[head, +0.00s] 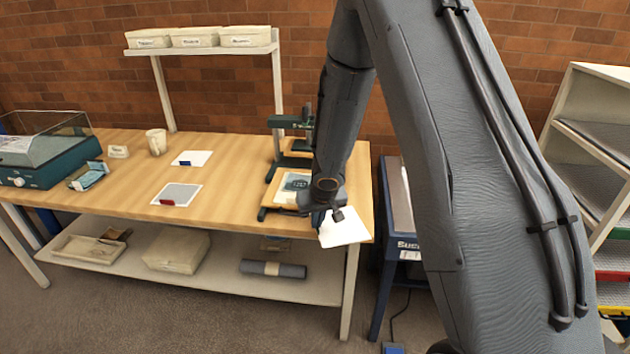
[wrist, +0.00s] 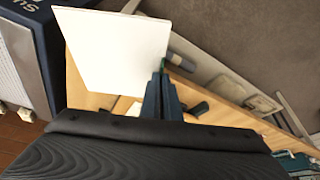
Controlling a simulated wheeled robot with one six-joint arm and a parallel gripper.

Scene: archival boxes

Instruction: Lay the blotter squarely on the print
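The white blotter (head: 345,232) is a flat square sheet hanging in the air at the table's right front corner. My gripper (head: 338,214) is shut on it near one edge. In the wrist view the blotter (wrist: 110,48) lies beyond my gripper (wrist: 161,75), with a small green bit at the fingertips. The likely print (head: 296,183), a sheet with a dark teal picture, lies on the green press stand on the table, left of my gripper. My arm hides part of that stand.
The wooden table (head: 235,200) also holds a grey sheet with a red tab (head: 180,191), a white sheet with a blue tab (head: 193,157), a cup (head: 156,142) and a teal machine (head: 45,155). A blue cabinet (head: 393,215) stands right of the table.

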